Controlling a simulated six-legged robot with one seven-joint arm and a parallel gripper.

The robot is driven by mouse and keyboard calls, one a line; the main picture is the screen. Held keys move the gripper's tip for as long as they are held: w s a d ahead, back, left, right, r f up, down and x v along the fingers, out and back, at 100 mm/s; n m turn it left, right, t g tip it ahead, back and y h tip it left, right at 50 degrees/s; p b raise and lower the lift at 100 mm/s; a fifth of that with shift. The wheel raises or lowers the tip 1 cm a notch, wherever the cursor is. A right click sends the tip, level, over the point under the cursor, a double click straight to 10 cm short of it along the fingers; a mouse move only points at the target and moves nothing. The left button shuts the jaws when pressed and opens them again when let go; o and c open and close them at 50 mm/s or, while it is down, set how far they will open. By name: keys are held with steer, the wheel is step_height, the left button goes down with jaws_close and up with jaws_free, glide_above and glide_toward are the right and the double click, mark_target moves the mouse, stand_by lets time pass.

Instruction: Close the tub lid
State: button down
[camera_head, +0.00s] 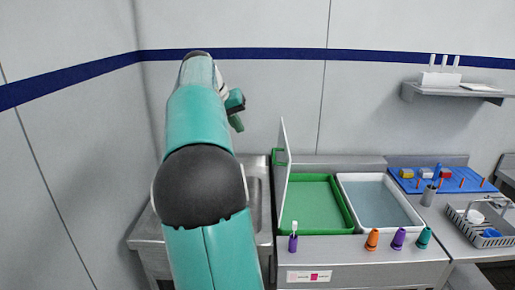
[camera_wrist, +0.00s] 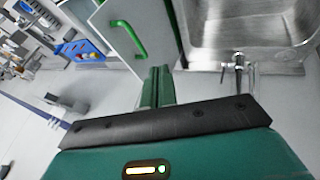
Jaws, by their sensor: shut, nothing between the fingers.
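The green tub (camera_head: 348,207) is set in the counter and open from above. Its pale lid (camera_head: 285,165) stands almost upright along the tub's left edge, with a green handle (camera_head: 279,157) on its left face. In the wrist view the lid (camera_wrist: 115,12) and its green handle (camera_wrist: 128,38) show at the top. My gripper (camera_head: 237,112) is raised to the left of the lid and above it. In the wrist view my gripper (camera_wrist: 158,73) has its green fingers together and empty, apart from the handle.
A second tub (camera_head: 380,205) with a white rim adjoins the green one on the right. A sink (camera_wrist: 250,30) with a tap (camera_wrist: 238,62) is left of the tubs. Several coloured cone-like pieces line the counter front. A blue tray (camera_head: 445,184) and dish rack (camera_head: 490,215) stand right.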

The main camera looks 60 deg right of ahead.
steer(key=s+d+f, duration=0.6)
steer(key=d+f, duration=0.1)
steer(key=f, duration=0.2)
steer(key=shift+f, duration=0.3)
steer(key=shift+d, duration=0.1)
